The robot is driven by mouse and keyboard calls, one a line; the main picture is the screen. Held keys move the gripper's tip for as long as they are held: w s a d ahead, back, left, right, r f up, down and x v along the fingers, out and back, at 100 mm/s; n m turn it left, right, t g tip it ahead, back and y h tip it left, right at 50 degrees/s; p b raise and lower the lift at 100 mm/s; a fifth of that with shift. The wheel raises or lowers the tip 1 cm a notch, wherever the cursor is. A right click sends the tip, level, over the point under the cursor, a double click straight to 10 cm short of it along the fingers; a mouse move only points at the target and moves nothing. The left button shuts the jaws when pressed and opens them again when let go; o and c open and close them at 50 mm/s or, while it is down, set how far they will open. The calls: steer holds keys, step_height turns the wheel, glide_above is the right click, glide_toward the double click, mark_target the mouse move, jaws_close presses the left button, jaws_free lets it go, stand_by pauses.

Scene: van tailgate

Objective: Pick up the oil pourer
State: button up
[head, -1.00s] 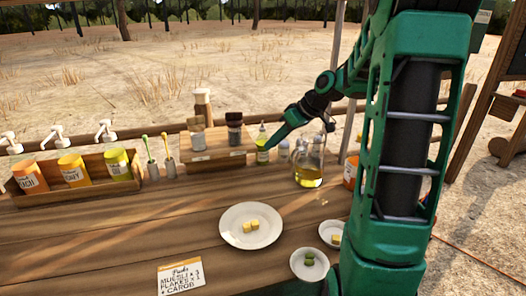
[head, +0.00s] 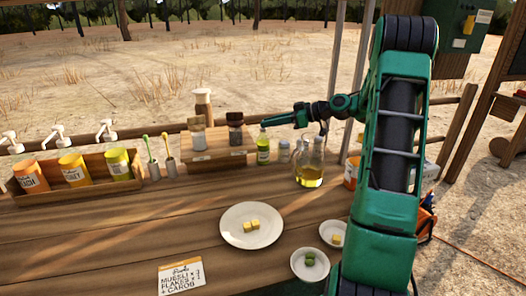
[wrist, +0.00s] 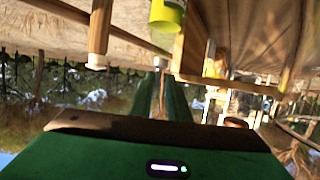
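The oil pourer appears to be the clear glass vessel with yellow liquid (head: 310,174). It stands upright on the wooden counter (head: 110,232), right of the small bottles, with a narrow neck. My gripper (head: 268,122) is in the air above and left of it, pointing left, over the top of a green-labelled bottle (head: 263,152). The gripper is apart from the pourer and holds nothing. In the wrist view its two green fingers (wrist: 160,92) show a narrow gap. I cannot make out the pourer in that tilted, blurred view.
Two small shakers (head: 284,152) stand just left of the pourer. A wooden stand with jars (head: 215,163) is further left. An orange tub (head: 351,172) is to the right. A white plate (head: 238,238) and bowls (head: 302,275) lie in front. The counter's left front is mostly clear.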

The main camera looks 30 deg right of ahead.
steer(key=x, duration=0.7)
steer(key=shift+d+r, duration=0.1)
jaws_close()
stand_by(1.3)
